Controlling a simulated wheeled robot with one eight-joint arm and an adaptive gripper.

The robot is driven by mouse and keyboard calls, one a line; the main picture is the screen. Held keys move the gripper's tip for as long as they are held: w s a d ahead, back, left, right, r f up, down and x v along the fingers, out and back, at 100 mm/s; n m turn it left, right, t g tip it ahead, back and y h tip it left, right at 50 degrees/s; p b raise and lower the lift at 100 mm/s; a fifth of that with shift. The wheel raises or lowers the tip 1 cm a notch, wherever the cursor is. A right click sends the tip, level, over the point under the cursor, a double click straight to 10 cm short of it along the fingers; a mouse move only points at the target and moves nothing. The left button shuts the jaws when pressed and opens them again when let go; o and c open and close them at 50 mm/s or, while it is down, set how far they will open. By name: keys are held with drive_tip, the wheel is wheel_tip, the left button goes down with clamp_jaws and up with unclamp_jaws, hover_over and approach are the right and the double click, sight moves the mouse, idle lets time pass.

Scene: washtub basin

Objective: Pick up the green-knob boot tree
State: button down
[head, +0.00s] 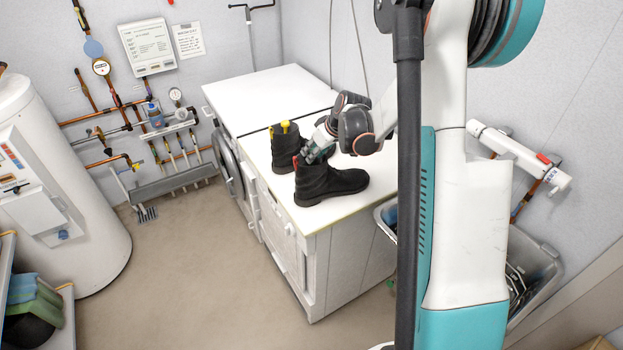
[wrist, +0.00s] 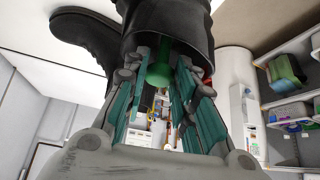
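A black ankle boot (head: 329,184) with a red tab stands near the front of the white worktop. In the wrist view its dark shaft (wrist: 175,22) fills the top. A green knob (wrist: 160,72) sits in the boot's opening, its stem running up into the shaft; the rest of the boot tree is hidden inside. My gripper (head: 312,152) is at the boot's opening. In the wrist view its two fingers (wrist: 163,80) stand on either side of the green knob. Whether the pads touch it is not clear.
A second dark boot (head: 287,155) with a yellow knob (head: 284,127) stands just behind and left. The worktop (head: 262,95) is bare at the back. A grey tub (head: 535,265) stands at the right.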

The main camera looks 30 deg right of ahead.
drive_tip(key=shift+r, duration=0.1)
wheel_tip(320, 180, up, 20)
drive_tip(key=p, duration=0.2)
drive_tip(key=shift+p, duration=0.35)
idle(0.4)
idle(0.4)
